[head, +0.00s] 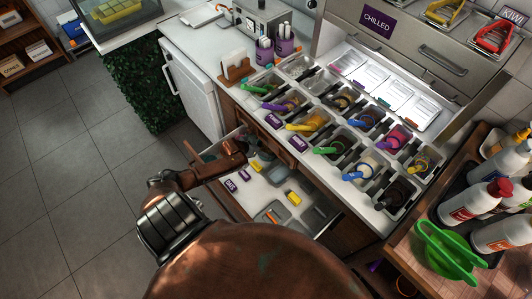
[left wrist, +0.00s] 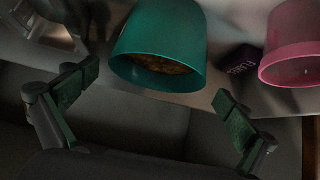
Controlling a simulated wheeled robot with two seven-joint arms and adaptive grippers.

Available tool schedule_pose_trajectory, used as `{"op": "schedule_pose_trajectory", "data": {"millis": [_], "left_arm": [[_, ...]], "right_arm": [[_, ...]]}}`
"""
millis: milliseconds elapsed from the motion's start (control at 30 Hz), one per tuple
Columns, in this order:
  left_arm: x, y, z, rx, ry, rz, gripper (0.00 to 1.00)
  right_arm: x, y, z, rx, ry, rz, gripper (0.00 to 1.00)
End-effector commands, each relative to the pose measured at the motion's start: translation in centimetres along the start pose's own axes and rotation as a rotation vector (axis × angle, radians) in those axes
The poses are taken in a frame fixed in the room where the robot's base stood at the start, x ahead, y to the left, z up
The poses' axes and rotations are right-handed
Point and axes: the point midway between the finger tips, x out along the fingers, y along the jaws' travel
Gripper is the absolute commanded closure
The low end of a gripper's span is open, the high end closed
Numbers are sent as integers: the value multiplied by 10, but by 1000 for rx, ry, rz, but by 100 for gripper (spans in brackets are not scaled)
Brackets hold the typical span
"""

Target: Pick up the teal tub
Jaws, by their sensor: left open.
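The teal tub (left wrist: 160,30) is large at the top middle of the left wrist view, with its open rim showing brown contents. My left gripper (left wrist: 156,86) is open, with one dark green finger pad to the lower left of the tub and the other to its lower right. Neither pad visibly touches it. In the head view my left gripper (head: 218,158) is over the left end of an open drawer (head: 263,198). The arm hides part of that end, and I cannot make out the tub clearly there. My right gripper is not in view.
A pink tub (left wrist: 290,42) is right of the teal one, with a purple label (left wrist: 236,62) between them. Above the drawer is a counter with several topping bins (head: 312,122).

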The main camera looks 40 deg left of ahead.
Motion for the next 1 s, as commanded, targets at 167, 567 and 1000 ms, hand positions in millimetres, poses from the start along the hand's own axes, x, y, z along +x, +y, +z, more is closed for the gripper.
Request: {"op": "schedule_pose_trajectory", "data": {"millis": [167, 567, 1000], "left_arm": [[19, 14, 1, 33, -6, 16, 0], [68, 7, 6, 33, -7, 15, 0], [88, 7, 3, 31, -5, 15, 0]], "right_arm": [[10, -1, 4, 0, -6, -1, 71], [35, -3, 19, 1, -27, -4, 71], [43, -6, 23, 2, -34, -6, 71]]}}
